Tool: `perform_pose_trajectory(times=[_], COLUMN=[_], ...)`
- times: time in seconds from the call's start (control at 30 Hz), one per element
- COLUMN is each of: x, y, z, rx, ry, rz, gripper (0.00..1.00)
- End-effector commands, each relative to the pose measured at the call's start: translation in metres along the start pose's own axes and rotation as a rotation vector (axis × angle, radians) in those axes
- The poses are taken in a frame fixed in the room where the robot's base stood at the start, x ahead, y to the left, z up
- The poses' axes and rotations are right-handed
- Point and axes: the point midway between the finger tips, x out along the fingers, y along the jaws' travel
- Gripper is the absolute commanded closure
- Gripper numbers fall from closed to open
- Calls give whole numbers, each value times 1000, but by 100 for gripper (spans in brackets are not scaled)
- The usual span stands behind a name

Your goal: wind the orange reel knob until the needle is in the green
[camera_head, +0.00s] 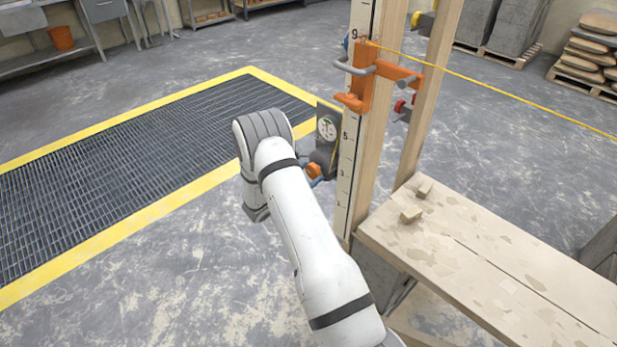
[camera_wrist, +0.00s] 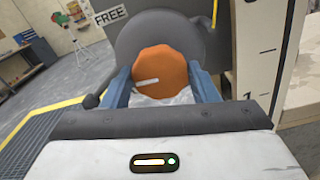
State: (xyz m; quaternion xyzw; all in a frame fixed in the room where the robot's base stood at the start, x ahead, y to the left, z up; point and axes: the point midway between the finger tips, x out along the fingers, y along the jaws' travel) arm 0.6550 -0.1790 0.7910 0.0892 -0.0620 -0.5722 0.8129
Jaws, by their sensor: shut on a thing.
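The orange reel knob (camera_wrist: 160,72) shows in the wrist view, with a pale mark on its face. My gripper (camera_wrist: 162,88) is shut on it, one blue finger on each side. In the head view a small part of the orange knob (camera_head: 314,170) shows beside the post, and my arm hides most of my gripper. The round dial (camera_head: 327,129) with a pale face is on a dark plate above the knob. Its needle and green zone are too small to read surely. Behind the knob is a grey disc (camera_wrist: 150,35), with a sign reading "FREE" (camera_wrist: 111,14) at its upper left.
A wooden post with a number scale (camera_head: 351,140) stands just right of the knob. An orange clamp (camera_head: 362,85) holds a yellow line (camera_head: 490,80) running right. A plank bench (camera_head: 470,250) is at lower right. A floor grate (camera_head: 130,160) lies left.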

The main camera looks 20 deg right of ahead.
Motion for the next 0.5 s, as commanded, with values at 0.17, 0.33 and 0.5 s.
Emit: perform_pose_trajectory(times=[0.17, 0.33, 0.5], x=[0, 0, 0], y=[0, 0, 0], z=[0, 0, 0], rx=[-1, -1, -2], ry=[1, 0, 0], rz=[0, 0, -1], gripper=[42, 28, 24])
